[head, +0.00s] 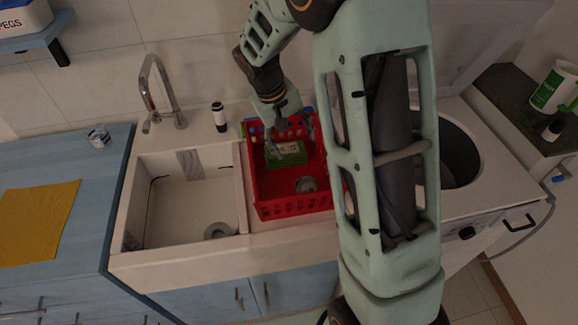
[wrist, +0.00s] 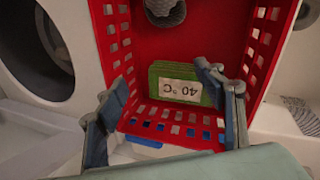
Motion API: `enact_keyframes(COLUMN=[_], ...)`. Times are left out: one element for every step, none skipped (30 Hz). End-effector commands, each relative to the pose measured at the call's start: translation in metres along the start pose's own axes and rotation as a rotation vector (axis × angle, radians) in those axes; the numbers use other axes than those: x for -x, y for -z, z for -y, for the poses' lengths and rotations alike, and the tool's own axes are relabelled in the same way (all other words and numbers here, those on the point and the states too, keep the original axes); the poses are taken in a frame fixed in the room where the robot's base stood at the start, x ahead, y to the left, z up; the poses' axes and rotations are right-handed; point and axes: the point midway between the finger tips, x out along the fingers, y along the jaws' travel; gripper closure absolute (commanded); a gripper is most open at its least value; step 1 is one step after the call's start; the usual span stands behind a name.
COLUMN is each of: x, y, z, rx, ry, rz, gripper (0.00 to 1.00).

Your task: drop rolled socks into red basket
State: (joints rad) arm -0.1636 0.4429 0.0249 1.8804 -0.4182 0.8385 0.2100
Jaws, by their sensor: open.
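The red basket (head: 296,205) stands beside the sink and shows large in the wrist view (wrist: 215,35). A grey ribbed roll, which looks like the rolled socks (head: 305,184), lies on the basket floor. In the wrist view the roll (wrist: 165,10) is cut off by the top edge. A green box with a "40 °C" label (head: 286,153) is also inside, near the back wall; it shows in the wrist view too (wrist: 180,85). My gripper (head: 287,128) is over the back of the basket, fingers apart and empty. In the wrist view its fingers (wrist: 163,95) flank the green box.
An empty-looking white sink (head: 185,205) with a tap (head: 155,90) is to the left. A dark bottle (head: 219,117) stands behind it. A yellow cloth (head: 38,222) and a small glass (head: 98,135) are on the blue counter (head: 95,205). A round washer opening (head: 460,155) is to the right.

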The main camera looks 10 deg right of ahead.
Motion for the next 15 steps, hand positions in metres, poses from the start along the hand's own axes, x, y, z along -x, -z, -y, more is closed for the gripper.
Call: enact_keyframes(x=[0.003,0.005,0.009,0.014,0.018,0.026,0.032,0.039,0.047,0.054,0.061,0.069,0.076,0.082,0.089], y=[0.001,0.001,0.001,0.001,0.002,0.001,0.002,0.002,0.002,0.001,0.002,0.002,0.001,0.001,0.001], z=[0.0,0.0,0.0,0.0,0.0,0.0,0.0,0.0,0.0,0.0,-0.001,0.0,0.0,0.0,0.0], rx=[0.0,0.0,0.0,0.0,0.0,-0.001,-0.001,-0.002,-0.001,-0.001,-0.001,0.0,0.0,0.0,0.0], ry=[0.0,0.0,-0.001,-0.001,-0.001,0.0,0.0,0.0,0.0,0.0,-0.001,-0.001,0.0,0.0,0.0], rz=[-0.002,-0.003,-0.003,-0.004,-0.006,-0.006,-0.007,-0.007,-0.007,-0.006,-0.007,-0.006,-0.006,-0.006,-0.006], gripper=[0.37,0.37,0.37,0.37,0.37,0.37,0.37,0.37,0.37,0.37,0.37,0.37,0.37,0.37,0.37])
